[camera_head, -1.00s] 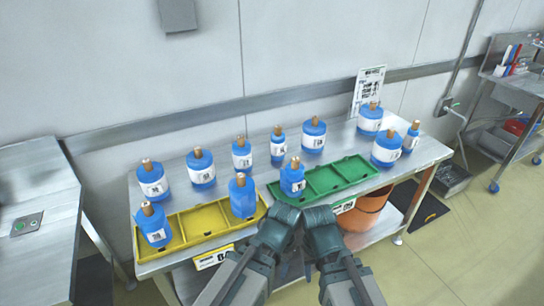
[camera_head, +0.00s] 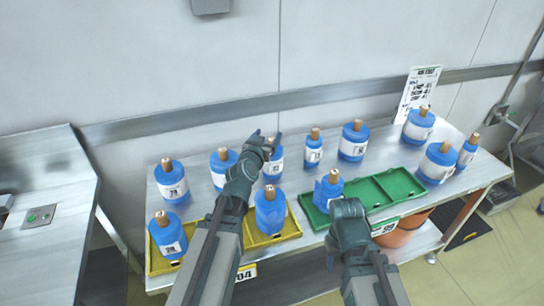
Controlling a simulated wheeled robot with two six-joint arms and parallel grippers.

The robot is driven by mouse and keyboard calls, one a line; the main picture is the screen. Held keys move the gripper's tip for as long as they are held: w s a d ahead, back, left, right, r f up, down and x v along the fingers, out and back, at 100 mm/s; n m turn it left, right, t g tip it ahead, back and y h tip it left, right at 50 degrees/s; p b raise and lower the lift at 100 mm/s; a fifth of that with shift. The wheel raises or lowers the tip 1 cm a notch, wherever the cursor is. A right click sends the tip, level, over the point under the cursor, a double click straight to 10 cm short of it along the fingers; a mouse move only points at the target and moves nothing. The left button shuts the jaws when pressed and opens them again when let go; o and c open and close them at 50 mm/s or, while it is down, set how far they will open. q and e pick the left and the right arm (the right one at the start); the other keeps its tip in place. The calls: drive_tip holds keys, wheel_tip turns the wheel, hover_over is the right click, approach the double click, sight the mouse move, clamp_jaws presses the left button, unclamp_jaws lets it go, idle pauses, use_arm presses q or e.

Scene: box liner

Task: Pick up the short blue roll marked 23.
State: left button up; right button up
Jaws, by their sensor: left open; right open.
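A short blue roll (camera_head: 273,168) with a brown core and a white label stands upright on the bench behind the yellow tray. Its label is small; it may read 23, but I cannot tell for sure. My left gripper (camera_head: 268,139) is open at the top of this roll and hides part of it and its core. I cannot tell whether the fingers touch it. My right gripper (camera_head: 347,208) is open at the front of the green tray, close to a blue roll (camera_head: 328,188) standing there.
The yellow tray (camera_head: 290,232) holds blue rolls, one (camera_head: 270,211) beside my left forearm. The green tray (camera_head: 400,184) is mostly empty. Neighbouring rolls (camera_head: 222,168) and (camera_head: 313,150) stand close on either side. An orange bucket (camera_head: 405,235) is below the bench.

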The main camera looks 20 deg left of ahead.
use_arm(q)
wheel_tip(320, 180, down, 8)
drive_tip(key=w+b, duration=0.1)
drive_tip(key=b, duration=0.7)
drive_tip(key=shift+w+a+f+b, duration=0.1)
drive_tip(key=shift+w+f+b, duration=0.1)
drive_tip(key=shift+w, duration=0.95)
drive_tip(key=shift+w+a+f+b, duration=0.1)
drive_tip(key=shift+w+b, duration=0.1)
drive_tip(key=shift+w, duration=0.9)
drive_tip(key=shift+w+a+f+b, duration=0.1)
drive_tip(key=shift+w+f+b, duration=0.1)
drive_tip(key=shift+w, duration=0.95)
drive_tip(key=shift+s, duration=0.1)
clamp_jaws()
drive_tip(key=shift+r, duration=0.1)
